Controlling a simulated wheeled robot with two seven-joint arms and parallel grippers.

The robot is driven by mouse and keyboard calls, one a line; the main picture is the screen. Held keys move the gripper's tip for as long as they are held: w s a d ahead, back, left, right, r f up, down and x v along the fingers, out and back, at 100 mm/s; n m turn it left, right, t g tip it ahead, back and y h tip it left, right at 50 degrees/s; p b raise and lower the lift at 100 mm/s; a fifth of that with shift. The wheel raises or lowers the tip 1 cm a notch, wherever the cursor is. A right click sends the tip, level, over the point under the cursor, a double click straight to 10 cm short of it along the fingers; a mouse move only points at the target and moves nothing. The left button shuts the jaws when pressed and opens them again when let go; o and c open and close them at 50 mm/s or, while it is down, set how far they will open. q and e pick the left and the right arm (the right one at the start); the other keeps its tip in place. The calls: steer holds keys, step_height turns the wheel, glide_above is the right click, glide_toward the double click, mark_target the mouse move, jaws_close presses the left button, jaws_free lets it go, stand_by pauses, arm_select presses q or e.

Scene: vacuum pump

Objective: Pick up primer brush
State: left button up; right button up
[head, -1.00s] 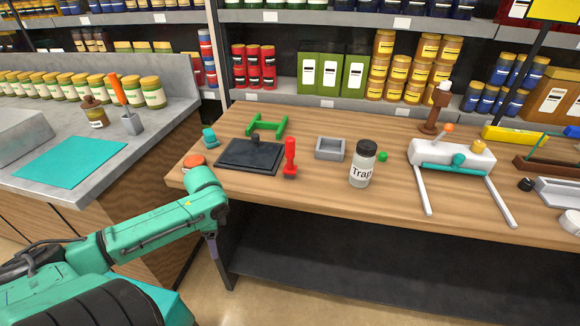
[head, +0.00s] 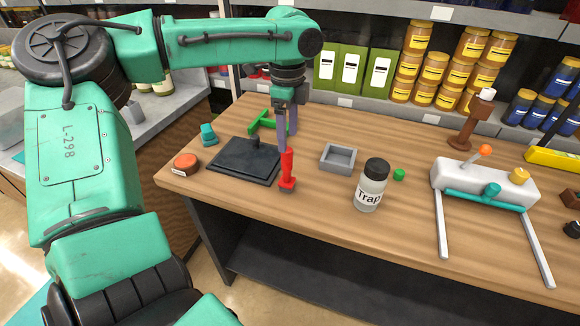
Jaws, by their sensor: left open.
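A red upright-handled tool (head: 287,172) stands near the table's front edge, right of a dark square plate (head: 235,161). It may be the primer brush, but its lower end is too small to tell. My left gripper (head: 287,138) points down, open, with its fingers just above and behind the red tool in the picture. Nothing shows between the fingers, and I cannot tell whether they touch the tool. An orange-handled tool in a grey cup on the left counter, seen earlier, is now out of sight behind my left arm. My right gripper is not in view.
A grey tray (head: 338,158), the Trap jar (head: 371,186) and a white pump body (head: 484,186) stand to the right. The table's front middle is clear.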

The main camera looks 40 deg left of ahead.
mark_target(287, 164)
arm_select(q)
steer(key=f, duration=0.1)
steer(key=s+f, duration=0.1)
steer(key=f, duration=0.1)
steer(key=shift+d+f, duration=0.1)
steer(key=shift+f, duration=0.1)
steer(key=f, duration=0.4)
steer(key=f+p, duration=0.1)
steer(key=f, duration=0.1)
steer(key=shift+w+a, duration=0.2)
steer(key=shift+w, duration=0.2)
steer(key=shift+s+f, duration=0.15)
steer(key=shift+c, duration=0.3)
steer(key=c, duration=0.5)
jaws_close()
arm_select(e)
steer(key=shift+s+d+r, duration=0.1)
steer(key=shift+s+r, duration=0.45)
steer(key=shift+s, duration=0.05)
